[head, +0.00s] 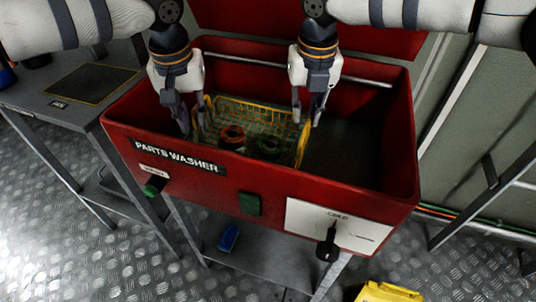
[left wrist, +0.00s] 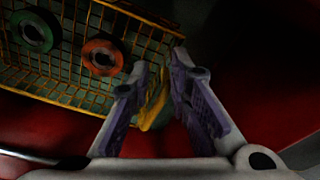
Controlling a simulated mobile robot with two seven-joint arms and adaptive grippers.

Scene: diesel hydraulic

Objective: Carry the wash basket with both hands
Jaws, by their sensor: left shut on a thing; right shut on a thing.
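The wash basket (head: 303,145) is a yellow wire basket inside the red parts washer (head: 225,172). An orange-red ring (head: 231,131) and a dark green ring (head: 270,148) lie in it. My left gripper (head: 193,122) is shut on the basket's left end, and my right gripper (head: 307,118) is shut on its right end. In the left wrist view, a yellow handle of the basket (left wrist: 153,105) sits between the left fingers (left wrist: 157,95), with the mesh and both rings beyond. Whether the basket touches the washer floor cannot be told.
The washer's right side is dark and looks empty. Its raised red lid (head: 300,15) stands behind. A grey table (head: 35,98) is at the left, a blue object (head: 229,238) lies on the shelf below, and a yellow object (head: 390,292) is at the bottom front.

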